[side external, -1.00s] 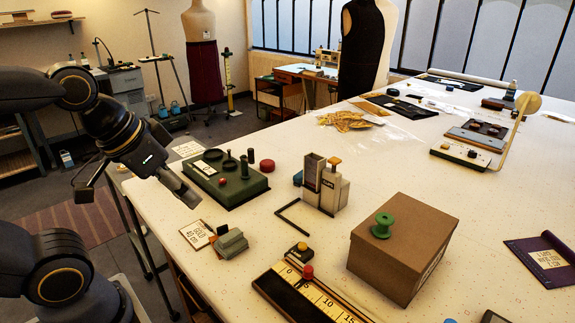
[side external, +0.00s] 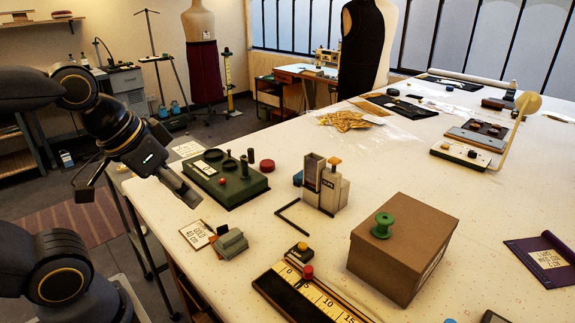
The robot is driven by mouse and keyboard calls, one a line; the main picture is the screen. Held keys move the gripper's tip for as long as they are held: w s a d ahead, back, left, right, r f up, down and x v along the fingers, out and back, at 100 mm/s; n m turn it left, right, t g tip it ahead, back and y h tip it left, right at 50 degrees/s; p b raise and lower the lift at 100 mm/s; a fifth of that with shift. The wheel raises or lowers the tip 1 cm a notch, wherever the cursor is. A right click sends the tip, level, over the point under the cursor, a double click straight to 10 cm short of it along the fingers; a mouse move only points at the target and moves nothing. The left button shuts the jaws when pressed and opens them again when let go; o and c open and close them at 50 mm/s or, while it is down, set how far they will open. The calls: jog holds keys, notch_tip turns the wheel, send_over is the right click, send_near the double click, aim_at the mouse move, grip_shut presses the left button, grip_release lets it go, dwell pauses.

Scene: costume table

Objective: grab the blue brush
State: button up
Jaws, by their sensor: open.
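My gripper (side external: 183,192) hangs over the left edge of the table, left of the green tray-like box (side external: 228,192). It is open, and no object shows between its fingers. No other clear blue brush shows on the table. My gripper is well to the left of the blue thing, with the green box between them.
A brown cardboard box (side external: 400,255) with a green spool (side external: 382,225) on it stands at the right. A ruler board (side external: 310,298) lies in front. A black angle piece (side external: 292,216), a red round piece (side external: 267,166) and a grey-green block (side external: 231,242) lie nearby.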

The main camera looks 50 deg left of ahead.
jog(key=w+a+r+t, duration=0.1)
jog(key=w+r, duration=0.4)
jog(key=w, duration=0.4)
jog(key=w+a+r+t, duration=0.1)
jog(key=w+r, duration=0.5)
jog(key=w, duration=0.4)
jog(key=n+g, duration=0.2)
jog(key=g, duration=0.1)
send_over(299, 175)
jog(key=s, duration=0.6)
notch_tip(299, 175, down, 18)
jog(key=shift+y, duration=0.3)
jog(key=x, duration=0.6)
jog(key=d+x, duration=0.1)
jog(key=x, duration=0.3)
jog(key=shift+f, duration=0.1)
jog(key=x, duration=0.5)
jog(key=shift+w+a+f, duration=0.15)
jog(key=shift+w+f, duration=0.05)
jog(key=shift+f, duration=0.1)
